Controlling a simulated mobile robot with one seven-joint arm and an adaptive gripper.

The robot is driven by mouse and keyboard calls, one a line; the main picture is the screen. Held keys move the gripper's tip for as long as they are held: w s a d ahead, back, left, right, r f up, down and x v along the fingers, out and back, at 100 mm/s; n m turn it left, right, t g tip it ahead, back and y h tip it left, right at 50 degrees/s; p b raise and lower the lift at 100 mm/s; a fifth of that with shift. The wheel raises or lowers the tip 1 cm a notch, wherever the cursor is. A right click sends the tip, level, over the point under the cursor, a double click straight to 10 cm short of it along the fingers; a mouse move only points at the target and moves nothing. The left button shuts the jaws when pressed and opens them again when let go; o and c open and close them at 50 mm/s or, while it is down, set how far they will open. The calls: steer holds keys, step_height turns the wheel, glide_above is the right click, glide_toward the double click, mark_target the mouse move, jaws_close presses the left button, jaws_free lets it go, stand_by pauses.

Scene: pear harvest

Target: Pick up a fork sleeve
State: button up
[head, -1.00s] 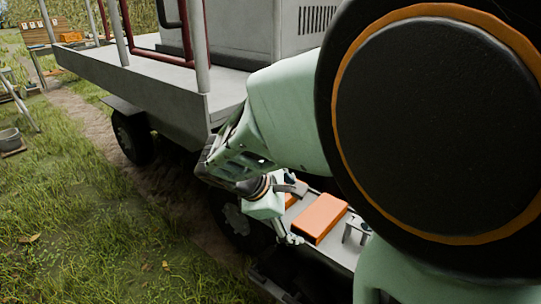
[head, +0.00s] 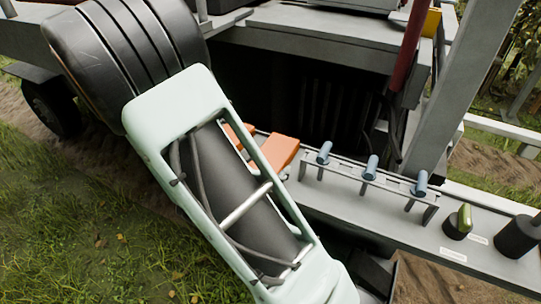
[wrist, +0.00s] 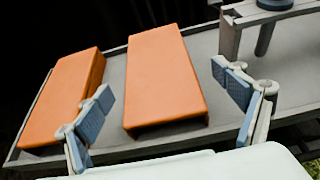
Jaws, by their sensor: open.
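Two orange block-shaped pieces, which look like the fork sleeves, lie side by side on a grey tray. In the wrist view the nearer-to-middle fork sleeve (wrist: 165,75) has a hollow lower end facing me. The other fork sleeve (wrist: 62,98) lies to its left, with a narrow gap between. My gripper (wrist: 166,100) is open, its blue-padded fingers apart on either side of the middle sleeve in the picture; contact does not show. In the head view my arm partly hides the sleeves (head: 281,152) and wholly hides my gripper.
The grey tray (head: 345,215) runs along the vehicle's side. A rack with blue cylinders (head: 371,168) stands right of the sleeves; its post (wrist: 232,35) is near my right finger in the wrist view. A green-handled lever (head: 464,218) and dark knob (head: 515,236) are farther right.

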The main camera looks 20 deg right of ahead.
mark_target(269, 158)
steer(key=x, duration=0.6)
steer(key=shift+w+d+f+b, duration=0.1)
steer(key=shift+w+b, duration=0.2)
steer(key=shift+b, duration=0.1)
steer(key=shift+c, duration=0.2)
steer(key=c, duration=1.4)
steer(key=shift+o, duration=0.2)
